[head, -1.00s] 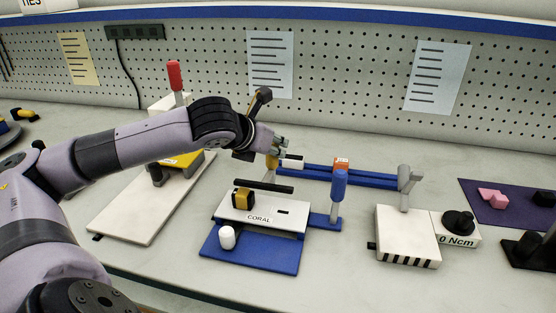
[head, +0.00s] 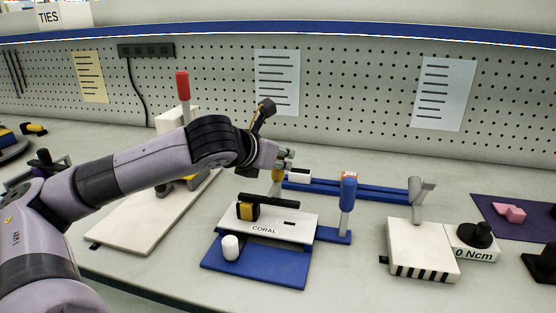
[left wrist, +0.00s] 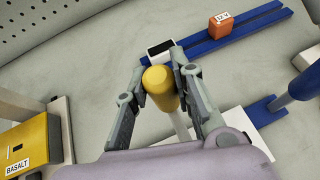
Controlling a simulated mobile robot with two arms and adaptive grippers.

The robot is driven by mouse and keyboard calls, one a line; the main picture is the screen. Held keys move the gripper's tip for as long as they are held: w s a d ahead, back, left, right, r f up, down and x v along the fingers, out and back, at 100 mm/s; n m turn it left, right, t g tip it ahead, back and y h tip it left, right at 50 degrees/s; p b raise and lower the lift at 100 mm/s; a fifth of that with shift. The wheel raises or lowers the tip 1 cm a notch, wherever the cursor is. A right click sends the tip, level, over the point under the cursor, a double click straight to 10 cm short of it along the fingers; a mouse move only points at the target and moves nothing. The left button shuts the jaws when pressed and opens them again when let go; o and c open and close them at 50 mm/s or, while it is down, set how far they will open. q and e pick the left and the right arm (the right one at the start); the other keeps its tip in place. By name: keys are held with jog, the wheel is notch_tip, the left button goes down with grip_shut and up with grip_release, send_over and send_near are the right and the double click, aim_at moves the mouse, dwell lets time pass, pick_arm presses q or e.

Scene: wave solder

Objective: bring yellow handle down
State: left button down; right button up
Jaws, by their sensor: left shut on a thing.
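The yellow handle (left wrist: 160,84) sits between the two fingers of my left gripper (left wrist: 158,98) in the left wrist view. The fingers close on it from both sides. A pale post runs down from the handle. In the head view, part of the yellow handle (head: 277,177) shows just below my left gripper (head: 284,157), behind the white CORAL plate (head: 290,219) and its black bar. The handle looks roughly upright; its lower end is hidden. My right gripper is out of view.
A blue-handled lever (head: 348,193) stands right of the CORAL plate. Blue rails (head: 380,198) with an orange block (head: 350,175) lie behind. A red-handled lever (head: 182,86) stands at left. A grey lever (head: 420,190) and a white striped box (head: 422,250) stand at right.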

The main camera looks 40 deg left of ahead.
pick_arm(q)
jog(key=shift+f, duration=0.1)
jog(key=c, duration=1.3)
grip_release()
jog(key=shift+s, duration=0.1)
jog(key=shift+c, duration=0.2)
jog(key=v, duration=1.2)
jog(key=shift+d, duration=0.1)
